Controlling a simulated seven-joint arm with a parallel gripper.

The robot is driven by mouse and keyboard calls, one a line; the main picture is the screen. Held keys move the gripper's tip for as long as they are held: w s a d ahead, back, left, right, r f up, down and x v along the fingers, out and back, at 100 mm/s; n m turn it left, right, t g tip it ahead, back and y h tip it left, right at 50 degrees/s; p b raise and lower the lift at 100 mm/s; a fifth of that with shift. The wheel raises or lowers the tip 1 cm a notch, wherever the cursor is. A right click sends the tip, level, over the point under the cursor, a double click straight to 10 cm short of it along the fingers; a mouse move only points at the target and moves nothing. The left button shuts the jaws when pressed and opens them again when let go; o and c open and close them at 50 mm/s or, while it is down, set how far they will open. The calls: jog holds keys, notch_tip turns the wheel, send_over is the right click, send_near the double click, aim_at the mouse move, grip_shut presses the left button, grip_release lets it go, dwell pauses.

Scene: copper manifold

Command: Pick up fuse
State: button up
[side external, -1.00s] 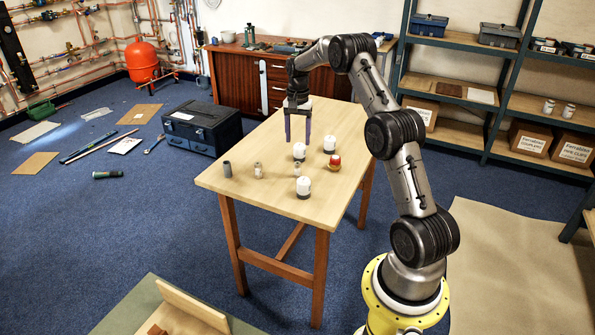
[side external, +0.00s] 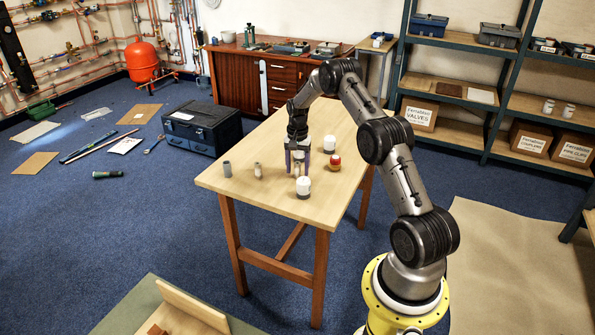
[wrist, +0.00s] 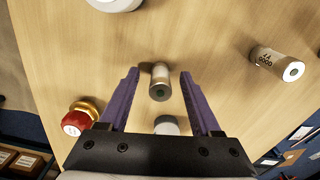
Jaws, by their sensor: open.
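My gripper (side external: 297,168) is low over the wooden table and open; its purple fingers also show in the wrist view (wrist: 159,75). A small silvery cylinder (wrist: 160,82) with a dark green end stands between the fingertips, with gaps on both sides. A second small cylinder (wrist: 277,64), pale with dark lettering and a hole in its end, is off to the right in the wrist view; it stands left of my gripper in the side view (side external: 258,170). Either small cylinder could be the fuse; I cannot tell which. The fingers partly hide the near cylinder in the side view.
A red and gold part (wrist: 79,117) is beside the left finger in the wrist view. White-topped parts stand near my gripper (side external: 303,187) and behind it (side external: 329,144). A grey tube (side external: 227,169) stands at left.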

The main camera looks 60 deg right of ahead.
aim_at(298, 164)
jog(key=shift+f, duration=0.25)
grip_shut()
jog(key=shift+r, duration=0.15)
jog(key=shift+r, duration=0.2)
jog(key=r, duration=0.3)
jog(key=shift+s+a+r, duration=0.1)
jog(key=shift+s+a, duration=0.05)
jog(key=shift+s, duration=0.05)
jog(key=s+a+r, duration=0.9)
jog(key=s, duration=0.1)
